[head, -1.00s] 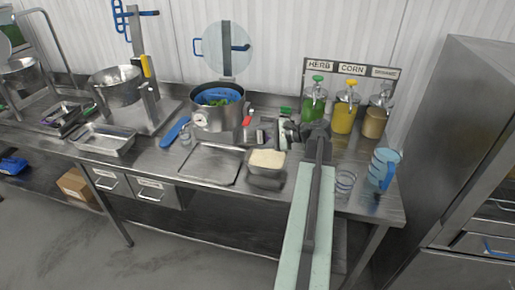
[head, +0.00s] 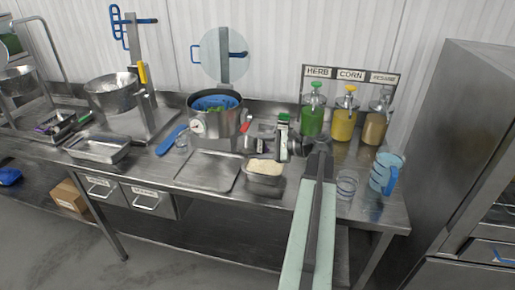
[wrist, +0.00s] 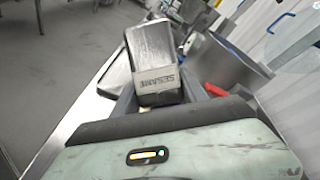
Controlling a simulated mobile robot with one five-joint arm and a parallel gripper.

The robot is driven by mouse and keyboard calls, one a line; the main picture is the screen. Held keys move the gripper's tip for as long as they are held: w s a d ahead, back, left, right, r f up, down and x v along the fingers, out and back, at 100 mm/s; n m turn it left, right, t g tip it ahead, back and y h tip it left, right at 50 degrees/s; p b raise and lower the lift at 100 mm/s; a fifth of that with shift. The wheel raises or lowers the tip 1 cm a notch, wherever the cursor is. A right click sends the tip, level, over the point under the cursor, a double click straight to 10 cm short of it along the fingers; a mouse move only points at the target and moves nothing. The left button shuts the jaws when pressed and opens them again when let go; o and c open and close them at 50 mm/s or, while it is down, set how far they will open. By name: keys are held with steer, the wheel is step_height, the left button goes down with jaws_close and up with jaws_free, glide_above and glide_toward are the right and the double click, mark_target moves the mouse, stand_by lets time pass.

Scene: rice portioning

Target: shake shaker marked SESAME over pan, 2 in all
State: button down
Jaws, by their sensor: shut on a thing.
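The shaker marked SESAME (wrist: 158,62) is a metal box-like body with a pale label, held between my gripper's fingers (wrist: 170,98) in the wrist view. In the head view my gripper (head: 290,146) is behind and to the right of the pan of rice (head: 265,179); the shaker's outline there is hard to separate from the metal things around it. The pan is a small steel container with pale rice, at the middle of the bench. Whether the shaker is directly above the pan cannot be told.
A flat steel tray (head: 208,171) lies left of the pan, and a pot (head: 215,128) with blue contents stands behind. HERB (head: 313,117), CORN (head: 345,119) and sesame (head: 375,126) dispensers stand at the back right. A blue-handled jug (head: 385,172) and clear cups (head: 346,185) are at right.

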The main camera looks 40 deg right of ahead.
mark_target(259, 140)
steer(key=shift+r+p, duration=1.7)
steer(key=shift+r, duration=0.1)
step_height(259, 140, down, 4)
steer(key=b, duration=0.3)
steer(key=shift+b, duration=0.4)
steer(key=shift+r+p, duration=1.75)
steer(key=shift+r, duration=0.1)
step_height(259, 140, up, 5)
steer(key=p, duration=0.5)
steer(key=shift+r, duration=0.1)
